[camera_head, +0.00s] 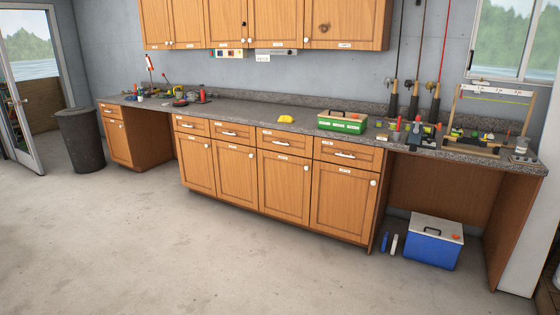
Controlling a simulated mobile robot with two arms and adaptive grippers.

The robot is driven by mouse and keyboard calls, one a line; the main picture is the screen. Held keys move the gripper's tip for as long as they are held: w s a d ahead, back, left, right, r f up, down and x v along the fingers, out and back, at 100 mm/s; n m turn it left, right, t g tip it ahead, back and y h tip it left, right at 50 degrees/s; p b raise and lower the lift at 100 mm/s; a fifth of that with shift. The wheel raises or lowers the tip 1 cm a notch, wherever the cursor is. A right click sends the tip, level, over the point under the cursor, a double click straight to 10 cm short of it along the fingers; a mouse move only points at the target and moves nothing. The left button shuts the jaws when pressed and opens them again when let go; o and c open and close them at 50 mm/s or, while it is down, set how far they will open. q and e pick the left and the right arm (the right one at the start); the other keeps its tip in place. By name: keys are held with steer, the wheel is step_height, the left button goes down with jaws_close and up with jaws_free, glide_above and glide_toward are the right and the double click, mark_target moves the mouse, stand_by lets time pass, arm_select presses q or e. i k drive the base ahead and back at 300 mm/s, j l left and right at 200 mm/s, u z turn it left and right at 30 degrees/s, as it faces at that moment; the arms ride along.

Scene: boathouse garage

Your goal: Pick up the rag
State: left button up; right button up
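A small yellow lump that looks like a folded rag (286,119) lies on the grey speckled countertop (235,107), near its front edge and above the middle drawers. It is too small to tell for sure that it is cloth. Nothing touches it. Neither of my grippers is in view.
A green tackle box (342,122) stands right of the yellow lump, with fishing rods (413,98) behind. Tools (180,92) clutter the counter's left end. A blue cooler (434,242) and a dark bin (80,139) stand on the floor. The concrete floor (150,240) before the cabinets is clear.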

mark_target(286, 119)
steer(key=i, duration=2.4)
